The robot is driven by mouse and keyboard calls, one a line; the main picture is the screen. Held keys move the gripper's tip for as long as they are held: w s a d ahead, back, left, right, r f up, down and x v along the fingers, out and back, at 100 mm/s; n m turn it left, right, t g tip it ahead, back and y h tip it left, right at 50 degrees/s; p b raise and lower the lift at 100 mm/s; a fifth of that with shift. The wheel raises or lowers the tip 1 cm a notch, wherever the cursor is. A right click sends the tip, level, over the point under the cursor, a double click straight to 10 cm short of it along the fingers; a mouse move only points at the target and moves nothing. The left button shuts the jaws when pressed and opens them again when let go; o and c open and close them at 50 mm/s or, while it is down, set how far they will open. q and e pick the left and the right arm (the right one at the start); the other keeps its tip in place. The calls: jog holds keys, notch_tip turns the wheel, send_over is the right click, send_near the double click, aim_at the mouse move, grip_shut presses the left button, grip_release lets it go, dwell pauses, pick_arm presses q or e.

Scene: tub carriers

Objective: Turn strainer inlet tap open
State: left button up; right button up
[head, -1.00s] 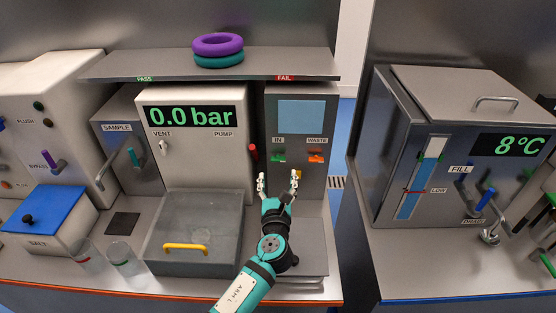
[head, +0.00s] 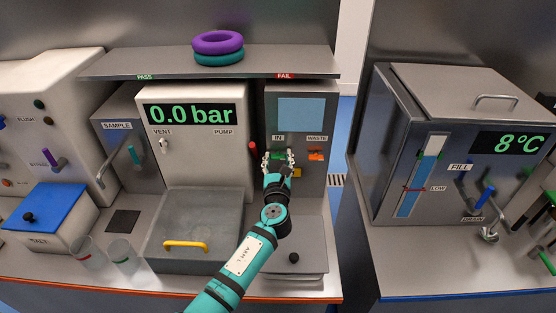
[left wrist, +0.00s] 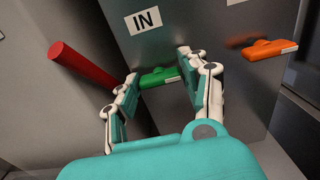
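The strainer inlet tap has a green handle (head: 279,155) under the IN label on the grey panel of the tall unit. It also shows in the left wrist view (left wrist: 158,77), lying crosswise and nearly level. My left gripper (head: 278,159) is in front of this handle with its fingers open. In the left wrist view the two fingertips (left wrist: 160,66) stand on either side of the green handle. I cannot tell whether either finger touches it. My right gripper is not in view.
An orange handle (head: 316,155) under WASTE is close on the right. A red lever (head: 253,150) stands out on the left and shows large in the left wrist view (left wrist: 85,69). A shelf (head: 150,65) with purple and teal rings (head: 218,42) is above.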

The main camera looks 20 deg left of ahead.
pick_arm(q)
jog(key=c, duration=0.6)
jog(key=shift+c, duration=0.2)
jog(key=shift+f+n, duration=0.1)
jog(key=shift+n, duration=0.2)
jog(key=n+b, duration=0.9)
jog(key=n, duration=0.8)
jog(key=shift+b, duration=0.3)
jog(key=shift+n, duration=0.3)
